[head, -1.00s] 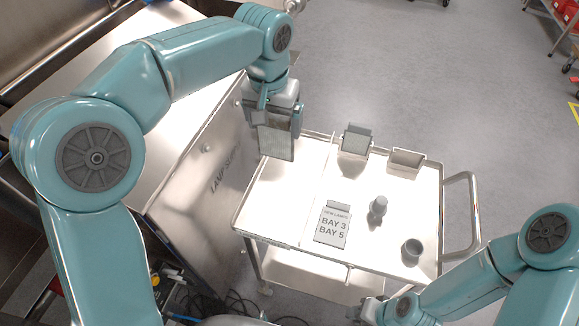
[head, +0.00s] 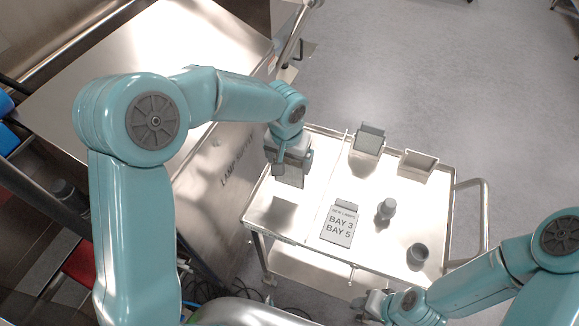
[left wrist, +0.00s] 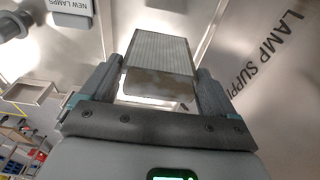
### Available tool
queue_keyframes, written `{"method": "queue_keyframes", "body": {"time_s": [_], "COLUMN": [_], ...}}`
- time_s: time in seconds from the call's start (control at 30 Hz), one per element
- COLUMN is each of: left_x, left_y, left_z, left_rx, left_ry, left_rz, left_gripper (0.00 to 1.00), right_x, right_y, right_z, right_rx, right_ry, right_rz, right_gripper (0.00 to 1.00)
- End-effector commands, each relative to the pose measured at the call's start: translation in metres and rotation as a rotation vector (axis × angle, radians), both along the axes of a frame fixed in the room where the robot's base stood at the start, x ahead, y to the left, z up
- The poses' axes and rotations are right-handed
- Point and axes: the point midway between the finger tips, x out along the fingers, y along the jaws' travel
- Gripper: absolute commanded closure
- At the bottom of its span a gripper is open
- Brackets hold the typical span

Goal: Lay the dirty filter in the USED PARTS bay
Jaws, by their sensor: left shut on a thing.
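My left gripper (head: 291,160) is shut on the dirty filter (head: 289,178), a flat grey panel hanging below the jaws. The left wrist view shows the filter (left wrist: 158,52) between the two fingers, with pleats and a darker, stained band near the jaws. The filter is over the left section of the white cart (head: 268,203), apart from its surface, with a shadow below it. This bare section lies left of a thin divider; I can read no USED PARTS label. My right gripper (head: 376,304) is low in the head view, too small to judge.
A metal cabinet (head: 222,165) stands close left of the cart.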

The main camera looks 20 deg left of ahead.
Motion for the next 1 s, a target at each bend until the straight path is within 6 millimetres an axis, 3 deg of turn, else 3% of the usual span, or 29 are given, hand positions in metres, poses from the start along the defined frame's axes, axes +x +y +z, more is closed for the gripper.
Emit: {"method": "queue_keyframes", "body": {"time_s": [0.23,0.67,0.7,0.73,1.0], "left_x": [0.001,0.002,0.002,0.002,0.002], "left_y": [0.000,0.000,0.000,0.000,0.000], "left_z": [-0.037,-0.045,-0.044,-0.044,-0.041], "left_rx": [0.000,0.000,0.000,0.000,0.000], "left_ry": [0.004,0.001,0.001,0.001,0.001], "left_rz": [0.000,0.000,0.000,0.000,0.000], "left_gripper": [0.66,0.66,0.04,0.00,0.00], "right_x": [0.000,0.000,0.000,0.000,0.000], "right_y": [0.000,0.000,0.000,0.000,0.000], "right_z": [0.004,-0.002,-0.001,0.000,0.003], "right_rx": [0.000,0.000,0.000,0.000,0.000], "right_ry": [0.000,0.000,0.000,0.000,0.000], "right_rz": [0.000,0.000,0.000,0.000,0.000], "right_gripper": [0.57,0.57,0.57,0.57,0.57]}}
